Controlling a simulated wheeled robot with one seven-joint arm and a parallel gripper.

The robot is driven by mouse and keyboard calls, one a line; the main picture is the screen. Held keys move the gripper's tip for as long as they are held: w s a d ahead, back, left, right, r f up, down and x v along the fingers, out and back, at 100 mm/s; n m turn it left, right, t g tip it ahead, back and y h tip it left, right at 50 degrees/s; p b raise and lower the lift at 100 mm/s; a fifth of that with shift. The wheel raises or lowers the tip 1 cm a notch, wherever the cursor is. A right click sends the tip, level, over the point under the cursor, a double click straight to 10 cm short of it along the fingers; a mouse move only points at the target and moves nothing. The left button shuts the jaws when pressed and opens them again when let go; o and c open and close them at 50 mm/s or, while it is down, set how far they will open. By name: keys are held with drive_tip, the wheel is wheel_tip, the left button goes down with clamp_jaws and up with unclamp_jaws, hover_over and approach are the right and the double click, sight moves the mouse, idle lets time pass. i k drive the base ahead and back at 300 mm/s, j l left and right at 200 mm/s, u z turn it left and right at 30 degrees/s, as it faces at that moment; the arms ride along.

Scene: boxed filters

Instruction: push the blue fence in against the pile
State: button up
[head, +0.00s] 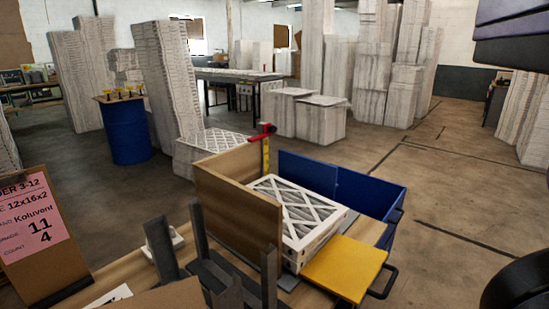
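The pile of white-framed filters (300,208) lies flat in a wooden-walled corner on the bench. The far lower part of the fence is hidden by the pile. My gripper is not in view; dark parts at the top right and bottom right may be my arm.
A yellow plate (344,268) with a black handle sits at the pile's near right. A tall wooden board (237,200) stands at its left, with a red-topped yellow gauge (266,150) behind. Open floor lies right.

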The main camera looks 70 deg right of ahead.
sight(319, 177)
drive_tip(key=l+z, duration=0.1)
drive_tip(key=z, duration=0.3)
drive_tip(key=l+z, duration=0.1)
drive_tip(key=z, duration=0.3)
drive_tip(key=i+z, duration=0.1)
drive_tip(key=z, duration=0.25)
drive_tip(key=i+l+z, duration=0.1)
drive_tip(key=z, duration=0.3)
drive_tip(key=i+z, duration=0.35)
drive_tip(key=i+j+z, duration=0.2)
drive_tip(key=i+z, duration=0.2)
